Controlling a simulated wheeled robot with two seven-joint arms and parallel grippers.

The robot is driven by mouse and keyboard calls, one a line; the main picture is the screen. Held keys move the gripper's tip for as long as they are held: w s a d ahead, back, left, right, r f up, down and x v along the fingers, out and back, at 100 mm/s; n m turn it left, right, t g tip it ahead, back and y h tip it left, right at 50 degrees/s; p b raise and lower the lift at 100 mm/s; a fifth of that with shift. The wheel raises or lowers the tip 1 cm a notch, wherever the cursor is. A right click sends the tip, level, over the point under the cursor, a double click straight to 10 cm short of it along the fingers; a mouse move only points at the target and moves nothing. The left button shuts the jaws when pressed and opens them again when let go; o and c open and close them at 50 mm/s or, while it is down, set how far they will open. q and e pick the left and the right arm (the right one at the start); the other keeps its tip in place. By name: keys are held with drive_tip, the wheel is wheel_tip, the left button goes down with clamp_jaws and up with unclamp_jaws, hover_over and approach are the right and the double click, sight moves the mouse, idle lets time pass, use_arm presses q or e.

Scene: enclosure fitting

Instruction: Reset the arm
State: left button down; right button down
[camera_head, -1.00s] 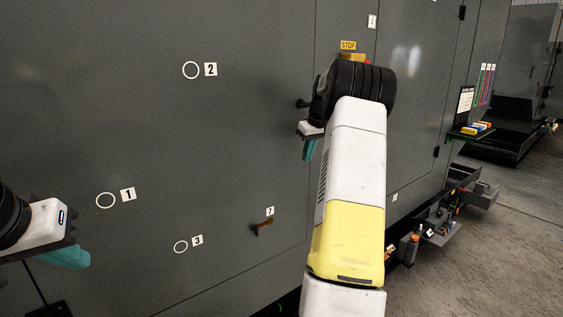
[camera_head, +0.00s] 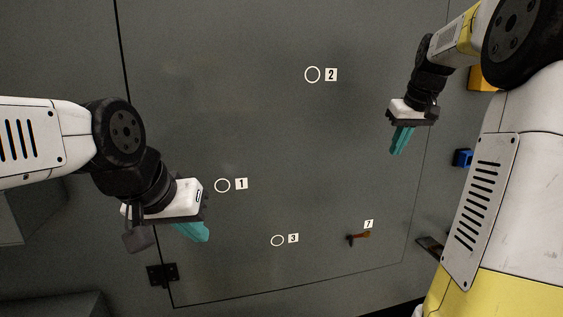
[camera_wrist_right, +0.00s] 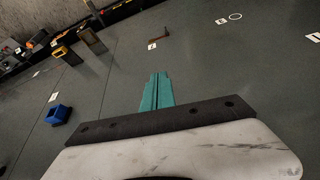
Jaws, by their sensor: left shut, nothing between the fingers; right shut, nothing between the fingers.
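My left gripper (camera_head: 192,231) is at the lower left of the head view, its teal fingers shut and empty in front of the grey enclosure door (camera_head: 270,130), below the circle marked 1 (camera_head: 222,185). My right gripper (camera_head: 401,141) is at the upper right, its teal fingers shut and empty, pointing down, right of the circle marked 2 (camera_head: 312,74). In the right wrist view its fingers (camera_wrist_right: 158,92) lie side by side with nothing between them. I cannot tell how far either gripper is from the door.
A circle marked 3 (camera_head: 277,240) is low on the door. A brown handle (camera_head: 358,237) sticks out by label 7. A blue part (camera_head: 463,158) and a yellow part (camera_head: 484,78) are on the right, partly behind my right arm. A black hinge (camera_head: 162,274) is at lower left.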

drive_tip(key=s+a, duration=1.1)
drive_tip(key=s, duration=0.1)
drive_tip(key=s+a+f, duration=0.3)
drive_tip(key=s, duration=0.3)
drive_tip(key=s+a+f+t+y, duration=0.1)
drive_tip(key=s+a+f, duration=0.2)
drive_tip(key=s, duration=0.4)
drive_tip(key=shift+s+a+f+m+y, duration=0.15)
drive_tip(key=shift+s+f+m+y, duration=0.15)
drive_tip(key=shift+f, duration=0.5)
